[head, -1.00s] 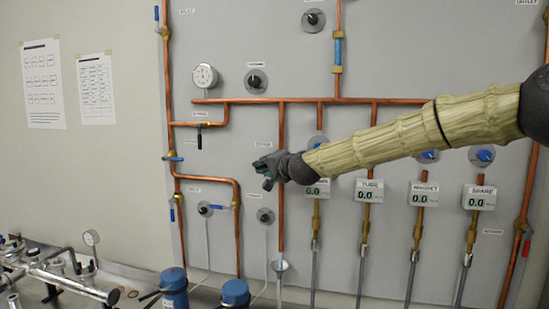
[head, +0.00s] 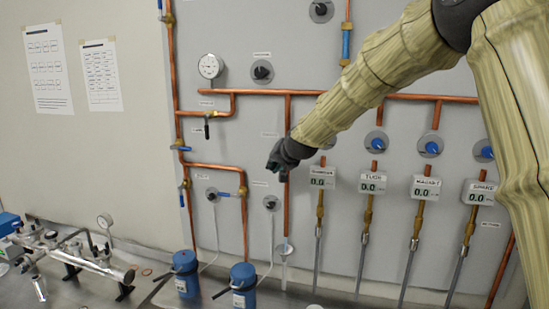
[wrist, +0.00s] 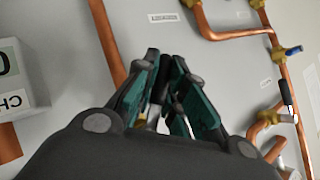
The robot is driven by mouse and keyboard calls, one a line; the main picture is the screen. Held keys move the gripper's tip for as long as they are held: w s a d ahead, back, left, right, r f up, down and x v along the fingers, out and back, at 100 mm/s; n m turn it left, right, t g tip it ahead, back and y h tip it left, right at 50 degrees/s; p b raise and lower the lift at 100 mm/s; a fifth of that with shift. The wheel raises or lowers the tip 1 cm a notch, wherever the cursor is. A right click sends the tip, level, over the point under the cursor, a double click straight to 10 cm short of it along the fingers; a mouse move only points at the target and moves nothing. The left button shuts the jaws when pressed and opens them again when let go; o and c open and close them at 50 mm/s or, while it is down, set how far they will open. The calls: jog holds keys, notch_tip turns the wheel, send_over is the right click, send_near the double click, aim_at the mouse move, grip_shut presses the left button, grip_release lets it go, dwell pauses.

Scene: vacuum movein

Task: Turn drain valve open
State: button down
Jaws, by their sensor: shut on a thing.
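My gripper (head: 274,168) is at the grey panel, just left of the vertical copper pipe (head: 287,205). In the wrist view its green-padded fingers (wrist: 165,78) are closed around a dark, narrow piece (wrist: 163,86), which I take to be the drain valve's handle. Bits of metal and brass show between the fingers below it. The valve body is mostly hidden by my gripper in both views. A small label (head: 269,134) sits on the panel above my gripper, too small to read.
A black-handled valve (head: 207,130) is to the left, also in the wrist view (wrist: 286,92). Pressure displays (head: 322,177) stand right of my gripper. Blue canisters (head: 243,285) stand on the bench below.

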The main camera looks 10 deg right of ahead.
jog(key=shift+s+d+f, duration=0.1)
jog(key=shift+f, duration=0.2)
dwell(0.4)
jog(key=c, duration=1.5)
grip_release()
jog(key=shift+o, duration=0.2)
jog(key=shift+r, duration=0.1)
jog(key=shift+r, duration=0.15)
jog(key=shift+s+d+r, duration=0.1)
jog(key=shift+s+r, duration=0.05)
jog(key=shift+s, duration=0.1)
jog(key=a+v, duration=0.1)
jog(key=v, duration=0.6)
jog(key=shift+d, duration=0.35)
